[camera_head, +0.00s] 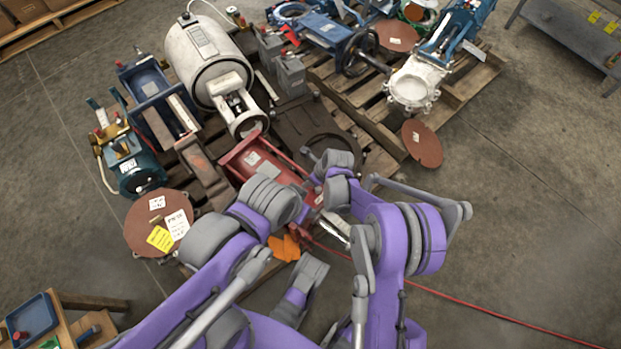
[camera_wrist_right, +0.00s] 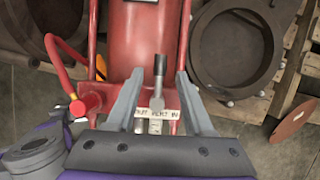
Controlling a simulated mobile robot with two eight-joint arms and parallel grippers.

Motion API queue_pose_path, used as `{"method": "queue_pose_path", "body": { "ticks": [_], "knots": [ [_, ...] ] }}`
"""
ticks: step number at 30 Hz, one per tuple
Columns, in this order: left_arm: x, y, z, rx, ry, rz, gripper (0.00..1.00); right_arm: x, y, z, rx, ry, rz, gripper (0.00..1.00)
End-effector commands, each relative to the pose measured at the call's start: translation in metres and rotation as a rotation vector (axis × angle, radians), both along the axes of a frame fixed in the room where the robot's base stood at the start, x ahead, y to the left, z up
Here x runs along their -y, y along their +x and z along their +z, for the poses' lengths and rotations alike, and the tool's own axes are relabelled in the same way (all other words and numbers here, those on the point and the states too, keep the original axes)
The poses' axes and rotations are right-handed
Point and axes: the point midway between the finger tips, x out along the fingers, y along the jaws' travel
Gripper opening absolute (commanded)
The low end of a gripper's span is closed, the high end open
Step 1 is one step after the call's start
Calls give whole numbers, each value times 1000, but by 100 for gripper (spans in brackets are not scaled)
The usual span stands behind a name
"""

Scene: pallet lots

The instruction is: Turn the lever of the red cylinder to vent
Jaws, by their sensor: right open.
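The red cylinder (camera_head: 262,165) lies at the near edge of the pallet in the head view, partly covered by my arms. In the right wrist view its red body (camera_wrist_right: 135,35) runs up from the middle. Its grey lever (camera_wrist_right: 159,78) stands upright in the picture above a white label strip (camera_wrist_right: 157,113), where a word like "VENT" partly reads. My right gripper (camera_wrist_right: 160,90) is open, one finger on each side of the lever, with visible gaps. Whether the fingers reach lever depth is unclear. In the head view my arms hide the lever. My left gripper cannot be made out.
A red hose (camera_wrist_right: 65,65) curves to a red fitting (camera_wrist_right: 88,103) left of the gripper. A dark ring flange (camera_wrist_right: 237,45) lies to the right. A white tank (camera_head: 208,62) and other valves crowd the pallet. The floor at right is mostly clear, crossed by a red line (camera_head: 470,305).

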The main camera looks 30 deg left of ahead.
Motion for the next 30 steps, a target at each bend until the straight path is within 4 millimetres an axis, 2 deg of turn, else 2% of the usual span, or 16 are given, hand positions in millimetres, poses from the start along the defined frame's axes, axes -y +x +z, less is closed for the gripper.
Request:
{"method": "queue_pose_path", "body": {
  "ticks": [9,15,30],
  "knots": [
    [0,-3,20,6,0,0,50,25,-2,61,0,-1,-1,52],
    [0,-4,27,8,0,0,50,35,-3,85,0,-1,0,52],
    [0,-4,28,8,0,0,50,38,-3,91,0,0,0,52]
  ]
}}
